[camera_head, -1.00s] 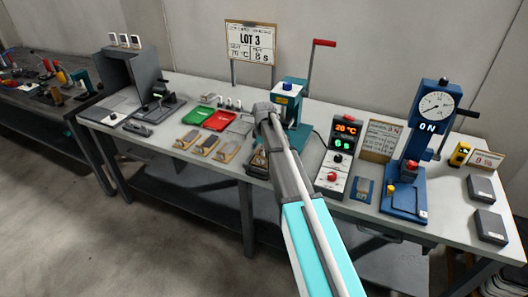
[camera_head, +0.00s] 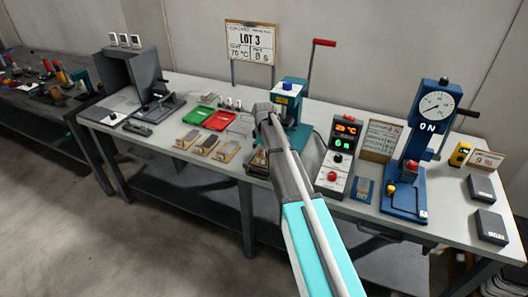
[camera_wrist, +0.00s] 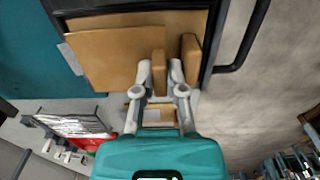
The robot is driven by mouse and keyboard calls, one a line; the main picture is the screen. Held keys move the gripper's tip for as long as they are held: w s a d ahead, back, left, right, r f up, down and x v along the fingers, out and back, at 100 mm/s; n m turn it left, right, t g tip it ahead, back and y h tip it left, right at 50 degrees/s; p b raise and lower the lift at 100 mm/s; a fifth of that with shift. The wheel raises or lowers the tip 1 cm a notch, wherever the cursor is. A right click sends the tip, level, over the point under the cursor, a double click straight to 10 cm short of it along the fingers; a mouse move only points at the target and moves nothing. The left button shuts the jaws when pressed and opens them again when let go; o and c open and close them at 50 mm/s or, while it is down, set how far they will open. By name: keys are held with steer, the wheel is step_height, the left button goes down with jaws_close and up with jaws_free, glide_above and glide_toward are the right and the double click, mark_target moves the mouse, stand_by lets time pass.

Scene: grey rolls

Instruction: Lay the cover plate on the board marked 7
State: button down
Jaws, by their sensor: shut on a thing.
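My gripper is hidden behind my arm in the head view. In the wrist view my gripper (camera_wrist: 160,76) is shut on a narrow brown piece (camera_wrist: 158,62), apparently the cover plate's edge. A wide brown plate (camera_wrist: 108,60) lies beside it in a dark frame, and another brown block (camera_wrist: 190,46) stands just right of the fingers. I cannot tell whether the held piece touches the frame. Several wooden boards with grey tops lie on the bench, including a left board (camera_head: 186,140), a middle board (camera_head: 205,146) and a right board (camera_head: 228,152). No number 7 is readable.
A teal press (camera_head: 297,110) with a red-handled lever stands behind my arm. A control box (camera_head: 336,165) and a blue dial press (camera_head: 405,185) stand to the right. Green (camera_head: 197,113) and red (camera_head: 221,119) trays lie behind the boards. Grey blocks sit far right.

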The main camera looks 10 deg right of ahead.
steer(key=shift+f+b, duration=0.8)
steer(key=shift+f, duration=0.05)
steer(key=c, duration=0.6)
jaws_free()
steer(key=shift+s+a, duration=0.1)
steer(key=shift+s, duration=0.05)
steer(key=shift+r+p, duration=0.2)
steer(key=shift+p, duration=0.1)
step_height(320, 180, up, 5)
steer(key=p, duration=0.4)
steer(key=shift+p, duration=0.35)
steer(key=s+m, duration=0.3)
steer(key=s, duration=0.6)
steer(key=s+a+m, duration=0.1)
steer(key=s+m, duration=0.3)
steer(key=s, duration=0.6)
steer(key=s+m, duration=0.3)
steer(key=s, duration=0.7)
steer(key=shift+a+f+m, duration=0.15)
steer(key=shift+a+m, duration=0.25)
steer(key=shift+w, duration=0.1)
